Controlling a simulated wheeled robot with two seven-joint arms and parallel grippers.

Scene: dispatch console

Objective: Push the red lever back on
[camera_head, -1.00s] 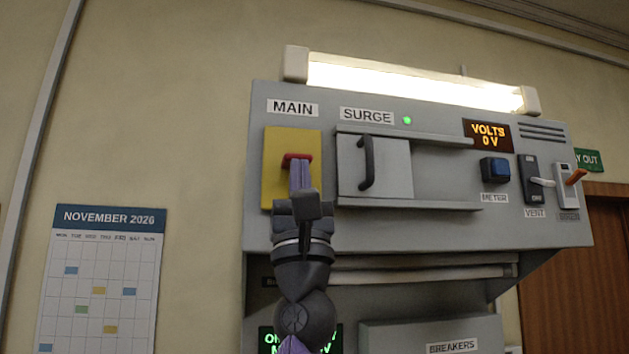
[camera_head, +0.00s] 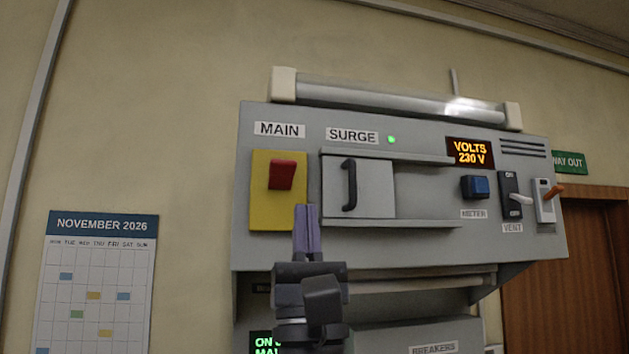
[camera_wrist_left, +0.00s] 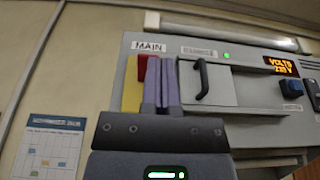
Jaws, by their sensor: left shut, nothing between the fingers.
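The red lever (camera_head: 282,174) stands on a yellow plate (camera_head: 263,213) under the MAIN label on the grey panel. Its handle sits in the upper part of the plate. In the left wrist view the lever (camera_wrist_left: 151,72) shows partly behind my fingers. My left gripper (camera_head: 306,207) is shut and empty, below and right of the lever in the head view, apart from it. It also shows in the left wrist view (camera_wrist_left: 162,62). The volts display (camera_head: 469,152) reads 230 V. My right gripper is in no view.
A sliding SURGE cover (camera_head: 374,188) with a dark handle is right of the lever. Further right are a blue METER button (camera_head: 475,187), a VENT switch (camera_head: 511,197) and an orange-tipped switch (camera_head: 545,202). The lamp (camera_head: 390,96) above is mostly dark. A calendar (camera_head: 98,275) hangs left.

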